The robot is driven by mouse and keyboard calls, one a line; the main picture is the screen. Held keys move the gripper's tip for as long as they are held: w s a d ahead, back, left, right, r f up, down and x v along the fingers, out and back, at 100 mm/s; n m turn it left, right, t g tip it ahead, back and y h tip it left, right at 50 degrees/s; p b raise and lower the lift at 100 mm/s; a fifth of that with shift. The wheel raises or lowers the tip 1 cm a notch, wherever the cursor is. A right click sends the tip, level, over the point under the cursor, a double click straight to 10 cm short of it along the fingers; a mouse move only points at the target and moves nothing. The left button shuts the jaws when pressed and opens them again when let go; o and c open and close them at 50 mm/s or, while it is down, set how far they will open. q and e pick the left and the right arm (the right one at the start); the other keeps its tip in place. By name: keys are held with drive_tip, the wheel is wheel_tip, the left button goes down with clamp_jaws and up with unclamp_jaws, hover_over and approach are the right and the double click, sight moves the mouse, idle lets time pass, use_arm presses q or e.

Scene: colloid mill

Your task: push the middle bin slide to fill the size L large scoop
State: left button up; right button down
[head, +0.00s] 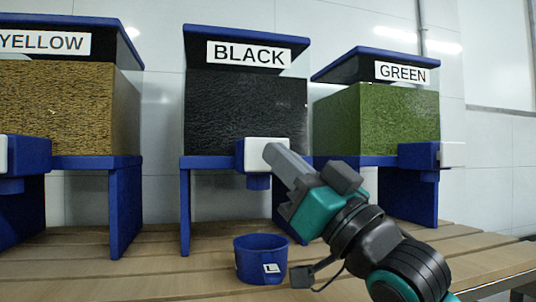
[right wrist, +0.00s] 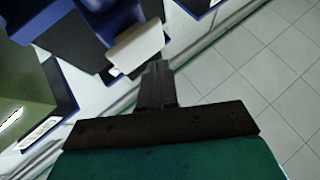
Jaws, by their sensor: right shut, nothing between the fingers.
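The middle bin (head: 246,110) is labelled BLACK and holds dark material on a blue stand. Its slide has a white front plate (head: 255,149) on a blue housing, with a short blue spout below. My right gripper (head: 271,151) is shut and empty, its fingertips over the right part of that plate. In the right wrist view the fingers (right wrist: 157,72) are together beside the white plate (right wrist: 136,47); I cannot tell whether they touch it. The large scoop (head: 248,262), a blue cup marked L, stands upright on the table, below the spout in the picture. My left gripper is out of view.
The YELLOW bin (head: 70,105) stands at the left and the GREEN bin (head: 385,120) at the right, each with its own slide. The slatted wooden table (head: 150,280) is clear to the left of the scoop. My right forearm crosses the right front.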

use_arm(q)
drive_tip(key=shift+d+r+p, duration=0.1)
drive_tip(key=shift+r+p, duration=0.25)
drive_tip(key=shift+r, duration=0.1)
use_arm(e)
drive_tip(key=s, duration=0.2)
drive_tip(key=s+d, duration=0.1)
drive_tip(key=s, duration=0.1)
drive_tip(key=shift+s+d, duration=0.2)
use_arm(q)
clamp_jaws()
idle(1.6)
